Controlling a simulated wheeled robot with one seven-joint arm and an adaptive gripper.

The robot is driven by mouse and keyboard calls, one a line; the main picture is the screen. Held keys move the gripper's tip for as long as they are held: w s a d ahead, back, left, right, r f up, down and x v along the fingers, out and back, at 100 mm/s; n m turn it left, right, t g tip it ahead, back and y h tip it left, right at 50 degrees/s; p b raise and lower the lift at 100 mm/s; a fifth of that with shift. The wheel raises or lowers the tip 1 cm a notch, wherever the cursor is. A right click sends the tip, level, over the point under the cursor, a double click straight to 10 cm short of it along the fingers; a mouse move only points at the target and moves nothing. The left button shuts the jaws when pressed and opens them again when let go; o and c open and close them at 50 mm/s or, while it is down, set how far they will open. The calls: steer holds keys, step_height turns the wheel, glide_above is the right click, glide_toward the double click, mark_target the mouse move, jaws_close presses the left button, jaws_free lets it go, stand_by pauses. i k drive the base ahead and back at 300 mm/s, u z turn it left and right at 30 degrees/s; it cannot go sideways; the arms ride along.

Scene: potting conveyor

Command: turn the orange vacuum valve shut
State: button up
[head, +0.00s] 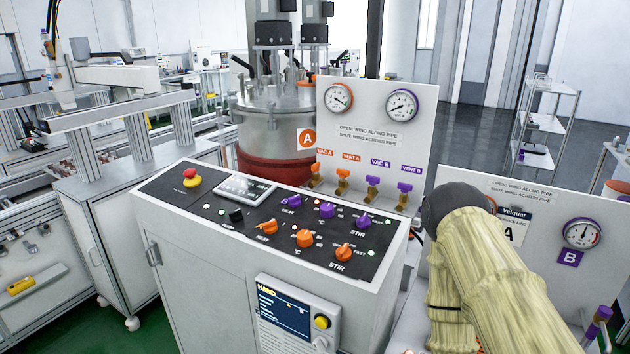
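An orange valve (315,181) sits under the "VAC A" label at the left end of a row of small brass valves on the upright white panel (420,125). A second orange valve (343,184), under "VENT A", is just to its right. The wings are too small to tell whether they lie along or across their pipes. My arm, in a pale sleeve with a dark grey joint, fills the lower right. My gripper does not show. The arm hides part of a second white panel (545,205), so any orange valve there is hidden.
Purple valves, VAC B (373,188) and VENT B (404,194), continue the row. The control console (190,240) with knobs and a red stop button (191,180) stands in front. Another purple valve (597,322) is at lower right. A steel tank (270,130) stands behind.

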mark_target(315, 167)
steer(key=k, duration=1.3)
steer(key=u, duration=0.85)
steer(key=i, duration=1.6)
steer(key=z, duration=0.7)
